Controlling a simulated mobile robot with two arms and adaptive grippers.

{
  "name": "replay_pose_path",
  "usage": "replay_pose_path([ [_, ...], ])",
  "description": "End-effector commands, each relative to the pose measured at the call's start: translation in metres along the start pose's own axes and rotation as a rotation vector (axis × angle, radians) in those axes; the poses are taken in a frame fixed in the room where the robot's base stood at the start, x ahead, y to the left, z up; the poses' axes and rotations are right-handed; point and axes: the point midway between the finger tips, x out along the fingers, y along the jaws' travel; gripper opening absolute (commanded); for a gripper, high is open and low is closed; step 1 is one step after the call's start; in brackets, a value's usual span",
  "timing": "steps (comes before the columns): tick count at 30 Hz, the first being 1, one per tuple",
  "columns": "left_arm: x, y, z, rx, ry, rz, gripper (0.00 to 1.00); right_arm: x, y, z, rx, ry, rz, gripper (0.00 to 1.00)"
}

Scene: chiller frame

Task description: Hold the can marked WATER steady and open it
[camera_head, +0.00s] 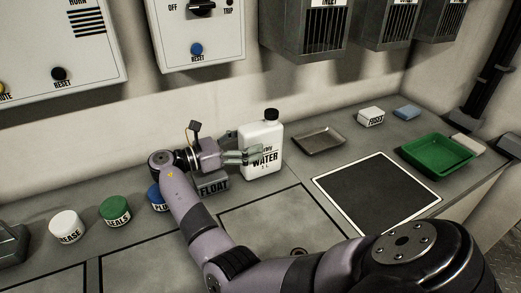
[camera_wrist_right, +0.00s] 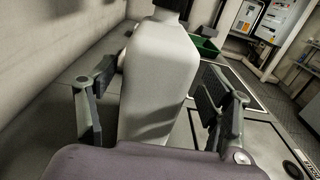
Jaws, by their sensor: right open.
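The white can marked WATER (camera_head: 266,165) stands upright on the grey counter, with its dark cap (camera_head: 271,114) on top. My right gripper (camera_head: 244,146) is at the left side of the can in the head view. In the right wrist view the can (camera_wrist_right: 158,85) stands between the two open fingers of that gripper (camera_wrist_right: 150,105). A gap shows between the can and the fingers on both sides, wider on the left. The cap is mostly cut off at the top edge of the wrist view. My left gripper is not in view.
A grey FLOAT box (camera_head: 213,187) sits just below my right gripper. White, green and blue round tubs stand to the left, the green one (camera_head: 115,210) in the middle. A metal tray (camera_head: 319,152), a black-topped panel (camera_head: 376,194) and a green tray (camera_head: 472,159) lie to the right.

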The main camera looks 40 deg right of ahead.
Motion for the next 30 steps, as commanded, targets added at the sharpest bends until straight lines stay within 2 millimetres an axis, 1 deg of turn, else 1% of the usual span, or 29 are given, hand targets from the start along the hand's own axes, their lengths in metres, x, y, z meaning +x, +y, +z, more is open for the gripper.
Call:
replay_pose_path([
  [1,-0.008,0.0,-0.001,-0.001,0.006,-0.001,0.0,0.009,0.001,-0.002,0.001,0.0,-0.004,0.73],
  [3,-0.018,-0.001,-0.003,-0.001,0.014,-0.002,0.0,0.02,0.003,-0.002,0.0,-0.001,-0.004,0.73],
  [7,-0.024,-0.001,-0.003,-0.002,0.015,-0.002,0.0,0.036,0.003,-0.001,-0.001,-0.001,-0.003,0.73],
  [10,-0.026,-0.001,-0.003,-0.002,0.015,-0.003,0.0,0.042,0.004,-0.001,0.0,-0.001,-0.002,0.73],
  [17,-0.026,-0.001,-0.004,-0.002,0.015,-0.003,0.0,0.043,0.004,0.0,-0.001,0.0,-0.001,0.73],
  [30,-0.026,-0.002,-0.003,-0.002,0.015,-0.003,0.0,0.042,0.004,0.0,-0.001,0.0,-0.001,0.43],
])
